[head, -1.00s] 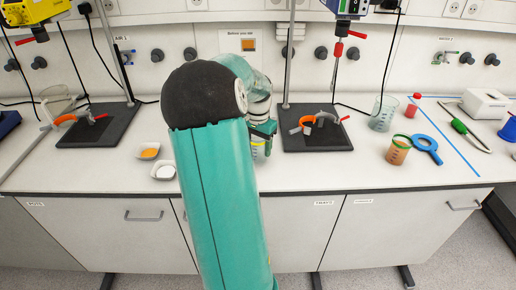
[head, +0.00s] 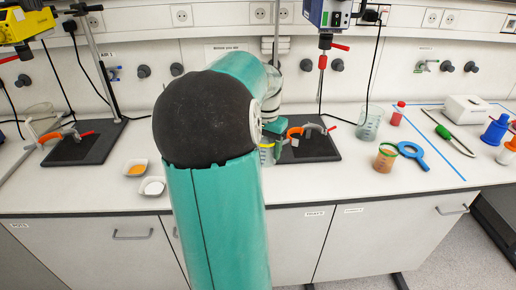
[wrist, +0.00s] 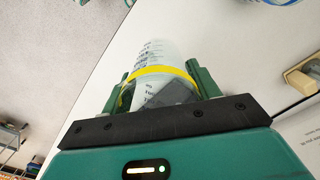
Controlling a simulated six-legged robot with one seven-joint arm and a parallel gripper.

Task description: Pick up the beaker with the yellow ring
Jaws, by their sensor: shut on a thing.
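The beaker with the yellow ring (wrist: 162,75) is clear with dark printed marks and sits between the two green fingers of my gripper (wrist: 160,72) in the wrist view. The fingers are shut on its sides around the yellow ring. In the head view, part of the beaker (head: 266,157) shows below my gripper (head: 274,142), just left of the right stand's black base. My arm hides much of it there. I cannot tell whether its bottom touches the counter.
Two small white dishes (head: 152,187) lie left of my arm. The right stand base (head: 312,151) is close to the beaker.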

